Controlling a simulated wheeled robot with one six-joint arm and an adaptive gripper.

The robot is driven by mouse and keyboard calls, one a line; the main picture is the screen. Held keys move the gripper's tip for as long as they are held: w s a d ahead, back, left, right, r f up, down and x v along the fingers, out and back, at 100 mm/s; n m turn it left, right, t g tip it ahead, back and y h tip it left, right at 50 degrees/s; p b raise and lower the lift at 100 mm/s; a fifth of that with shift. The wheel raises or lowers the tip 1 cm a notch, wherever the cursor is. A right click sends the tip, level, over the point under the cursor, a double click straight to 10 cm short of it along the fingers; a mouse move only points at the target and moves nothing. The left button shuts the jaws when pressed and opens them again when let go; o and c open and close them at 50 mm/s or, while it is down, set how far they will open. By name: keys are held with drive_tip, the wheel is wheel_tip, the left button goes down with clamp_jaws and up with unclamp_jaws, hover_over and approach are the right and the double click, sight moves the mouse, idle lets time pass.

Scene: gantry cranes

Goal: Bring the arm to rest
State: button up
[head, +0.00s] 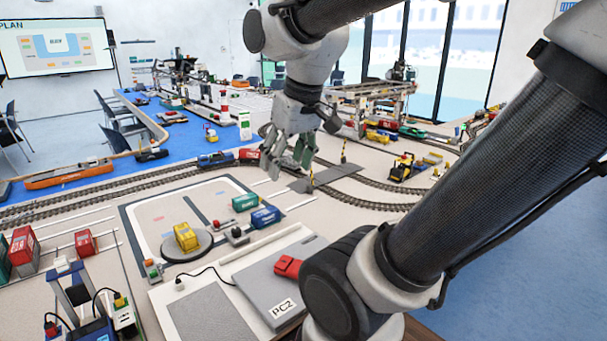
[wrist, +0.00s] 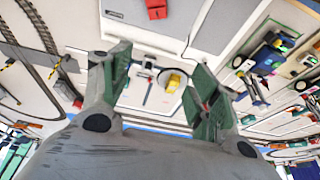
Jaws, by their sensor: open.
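My gripper (head: 287,160) hangs in the upper middle of the head view, above the model layout. Its two fingers are apart and nothing shows between them. In the wrist view my gripper (wrist: 157,65) also has its green-padded fingers spread, with only the layout visible beyond them. My arm comes in from the right side of the head view and bends over the table. The gripper appears clear of the table surface, though its exact height is hard to tell.
A yellow block (head: 186,237) sits on a round grey disc. Green (head: 245,202) and blue (head: 265,217) containers stand near it. A red block (head: 288,266) lies on the grey PCZ panel (head: 262,290) close to my arm. Model gantry cranes (head: 372,92), tracks and trains stand behind.

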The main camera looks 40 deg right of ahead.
drive_tip(key=shift+t, duration=0.3)
drive_tip(key=s, duration=0.1)
drive_tip(key=s+f, duration=0.1)
drive_tip(key=s, duration=0.1)
drive_tip(key=s+f, duration=0.1)
drive_tip(key=shift+s+d, duration=0.15)
drive_tip(key=shift+d, duration=0.15)
